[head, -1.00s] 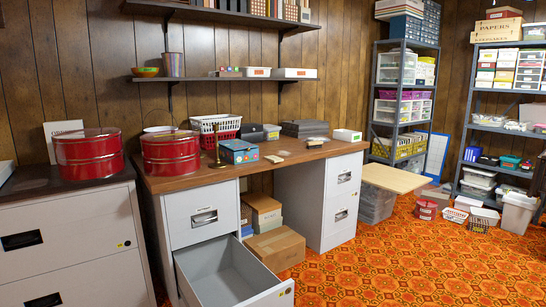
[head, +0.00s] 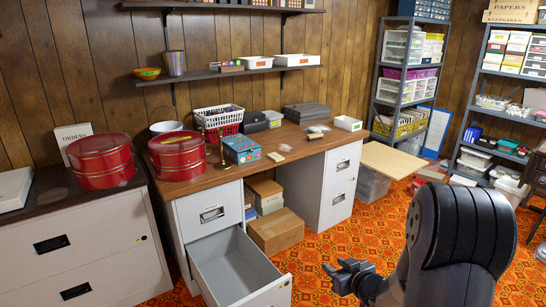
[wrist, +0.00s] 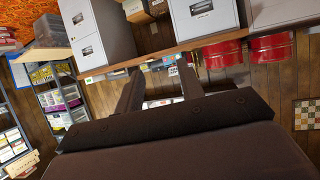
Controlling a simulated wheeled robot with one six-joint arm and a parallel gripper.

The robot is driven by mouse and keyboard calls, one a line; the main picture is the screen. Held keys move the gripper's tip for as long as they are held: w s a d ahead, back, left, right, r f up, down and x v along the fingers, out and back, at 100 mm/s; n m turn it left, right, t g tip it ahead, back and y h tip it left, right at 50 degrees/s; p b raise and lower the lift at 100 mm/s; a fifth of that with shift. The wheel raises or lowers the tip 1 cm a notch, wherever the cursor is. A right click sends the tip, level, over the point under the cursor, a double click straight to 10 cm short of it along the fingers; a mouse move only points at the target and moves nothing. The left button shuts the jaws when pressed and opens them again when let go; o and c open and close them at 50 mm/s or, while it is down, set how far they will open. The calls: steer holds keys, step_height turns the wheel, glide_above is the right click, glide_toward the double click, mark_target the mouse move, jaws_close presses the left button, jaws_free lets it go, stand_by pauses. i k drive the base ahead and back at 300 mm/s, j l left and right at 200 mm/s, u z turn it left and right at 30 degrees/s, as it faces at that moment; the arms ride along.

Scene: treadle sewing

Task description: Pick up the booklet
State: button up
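I cannot pick out the booklet with certainty. A white upright card or booklet lettered ORDERS (head: 72,133) stands on the left cabinet, partly behind a red tin. Small flat pale items lie on the wooden desk (head: 205,186), including one (head: 276,157) near the blue box; they are too small to identify. My gripper (head: 338,272) is in front of the desk, low and right of the open drawer, apart from everything. In the wrist view, upside down, its two fingers (wrist: 160,72) are spread with nothing held between them.
An open empty drawer (head: 228,262) juts out from the desk's left pedestal. A pale board (head: 393,159) sticks out at right.

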mark_target(275, 157)
steer(key=i+l+u, duration=0.2)
steer(key=i, duration=0.25)
steer(key=i+l+u, duration=0.15)
steer(key=i+l, duration=0.25)
steer(key=i+l+u, duration=0.2)
steer(key=i+l, duration=0.2)
steer(key=i+l+u, duration=0.15)
steer(key=i+l, duration=0.2)
steer(key=i+l+u, duration=0.2)
steer(key=i+l, duration=0.15)
steer(key=l, duration=0.25)
steer(key=i+l+u, duration=0.2)
steer(key=l, duration=0.35)
steer(key=i, duration=0.1)
